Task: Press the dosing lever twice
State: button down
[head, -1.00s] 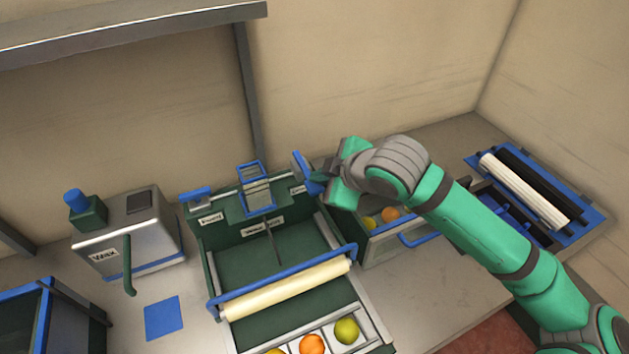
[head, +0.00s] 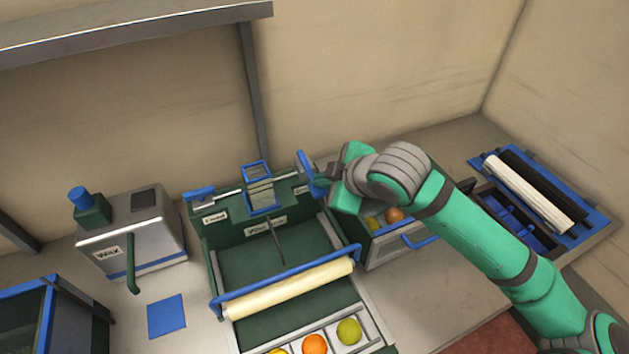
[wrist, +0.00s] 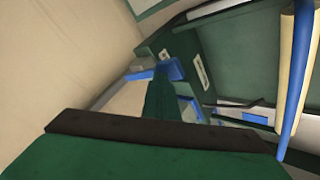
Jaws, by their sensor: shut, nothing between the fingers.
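The wax dispenser (head: 150,235) is a grey metal box marked "Wax", with a blue-capped green bottle on top, at the left in the head view. Its green lever (head: 131,265) hangs down its front with a bent lower end. My gripper (head: 325,183) is shut and empty, far to the right of this lever, by the back right corner of the green sorter. It is close beside a raised blue paddle (head: 307,168); I cannot tell whether they touch. In the wrist view my shut green fingers (wrist: 165,98) point toward blue parts. The wax lever is not recognisable there.
The green sorter (head: 207,262) with a cream roller (head: 290,289) fills the middle. Fruit lies in front and in a bin (head: 405,245) under my arm. A blue pad (head: 167,316) lies before the dispenser. A blue-framed roller tray (head: 590,215) is at right.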

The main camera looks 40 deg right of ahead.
jog(key=shift+s+d+f, duration=0.1)
jog(key=shift+s+d, duration=0.05)
jog(key=shift+w+a, duration=0.25)
dwell(0.4)
jog(key=shift+w+r, duration=0.1)
jog(key=shift+r, duration=0.3)
jog(key=shift+a+r, duration=0.1)
jog(key=shift+r, duration=0.3)
jog(key=shift+s+d+r, duration=0.4)
jog(key=shift+r, duration=0.25)
jog(key=shift+w+a+r, duration=0.1)
jog(key=shift+a+r, duration=0.1)
jog(key=shift+r, duration=0.2)
